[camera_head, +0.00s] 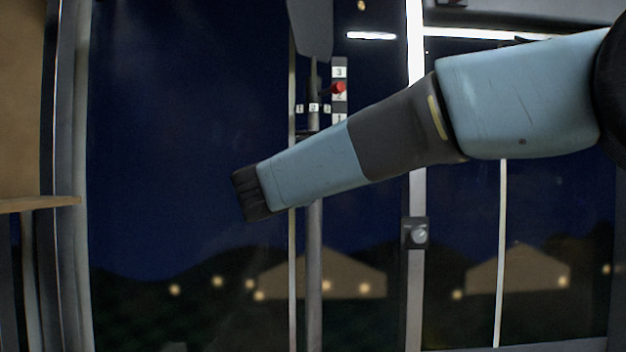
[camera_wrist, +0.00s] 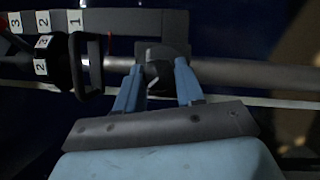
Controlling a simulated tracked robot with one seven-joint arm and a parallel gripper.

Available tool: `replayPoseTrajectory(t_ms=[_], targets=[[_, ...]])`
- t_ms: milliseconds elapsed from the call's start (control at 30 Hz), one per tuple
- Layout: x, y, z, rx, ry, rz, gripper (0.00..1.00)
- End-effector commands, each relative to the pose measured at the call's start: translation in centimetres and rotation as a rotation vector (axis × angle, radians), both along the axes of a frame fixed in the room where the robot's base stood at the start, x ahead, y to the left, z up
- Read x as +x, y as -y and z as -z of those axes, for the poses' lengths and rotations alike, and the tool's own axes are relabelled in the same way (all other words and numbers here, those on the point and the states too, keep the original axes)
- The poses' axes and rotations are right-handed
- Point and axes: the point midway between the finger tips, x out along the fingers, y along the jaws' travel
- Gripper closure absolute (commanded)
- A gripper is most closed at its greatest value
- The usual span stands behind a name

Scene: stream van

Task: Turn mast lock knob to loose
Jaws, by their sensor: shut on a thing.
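The mast (camera_head: 314,260) is a grey upright pole in the head view. It runs sideways across the wrist view (camera_wrist: 250,74). The mast lock knob (camera_wrist: 157,66) looks like a dark, blocky piece on the mast in the wrist view. My gripper (camera_wrist: 158,72) has its two blue fingers on either side of this knob and is shut on it. The fingers partly cover the knob, and I cannot read its loose or locked setting. In the head view my forearm hides the gripper and the knob.
A black collar with white number labels and a loop handle (camera_wrist: 91,66) sits left of my fingers on the mast. A numbered strip (camera_head: 340,72) with a red marker (camera_head: 338,88) stands beside the mast. A separate small dial (camera_head: 418,235) is on the window post.

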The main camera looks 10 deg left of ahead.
Motion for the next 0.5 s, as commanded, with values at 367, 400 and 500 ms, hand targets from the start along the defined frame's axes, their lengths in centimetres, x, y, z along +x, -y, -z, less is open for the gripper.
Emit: replayPoseTrajectory(t_ms=[367, 400, 500], targets=[[-0.04, -0.19, 0.46, -0.002, -0.007, -0.003, 0.45], [-0.03, -0.16, 0.42, -0.002, -0.007, -0.002, 0.41], [-0.02, -0.12, 0.33, -0.001, -0.006, -0.002, 0.37]])
